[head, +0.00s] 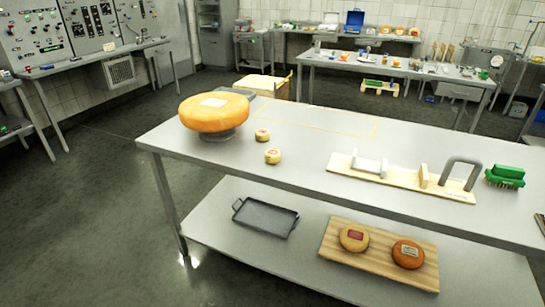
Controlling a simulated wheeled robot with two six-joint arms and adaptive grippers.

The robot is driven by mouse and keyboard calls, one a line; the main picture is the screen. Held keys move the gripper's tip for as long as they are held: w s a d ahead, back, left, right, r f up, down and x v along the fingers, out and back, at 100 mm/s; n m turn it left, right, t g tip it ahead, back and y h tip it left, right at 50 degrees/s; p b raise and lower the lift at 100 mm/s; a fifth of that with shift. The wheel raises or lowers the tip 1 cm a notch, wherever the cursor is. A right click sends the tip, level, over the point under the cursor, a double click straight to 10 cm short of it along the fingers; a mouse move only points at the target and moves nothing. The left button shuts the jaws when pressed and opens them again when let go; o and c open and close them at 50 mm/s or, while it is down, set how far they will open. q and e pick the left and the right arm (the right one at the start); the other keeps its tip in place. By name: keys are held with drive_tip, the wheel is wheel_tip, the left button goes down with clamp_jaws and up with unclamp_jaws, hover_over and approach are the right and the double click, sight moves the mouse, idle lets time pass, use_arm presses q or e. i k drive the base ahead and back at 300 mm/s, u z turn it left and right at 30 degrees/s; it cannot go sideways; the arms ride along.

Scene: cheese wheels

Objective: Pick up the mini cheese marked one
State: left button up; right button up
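Two mini cheeses stand on the grey table, right of a big orange cheese wheel. The farther mini cheese (262,135) is small, pale yellow and has a reddish mark on top. The nearer mini cheese (273,156) looks alike, also with a reddish mark. The marks are too small to read, so I cannot tell which one is marked one. Both stand apart from each other, flat on the table (310,145). Neither of my grippers is in view.
The big cheese wheel (214,111) sits on a round stand at the table's left end. A wooden board (400,180) with handled tools and a green brush (505,177) lie to the right. The lower shelf holds a dark tray (265,217) and a board (378,262) with two cheeses.

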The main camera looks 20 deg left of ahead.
sight(271, 156)
drive_tip(key=k, duration=0.55)
drive_tip(key=z, duration=0.85)
drive_tip(key=i, duration=1.6)
drive_tip(key=u, duration=0.3)
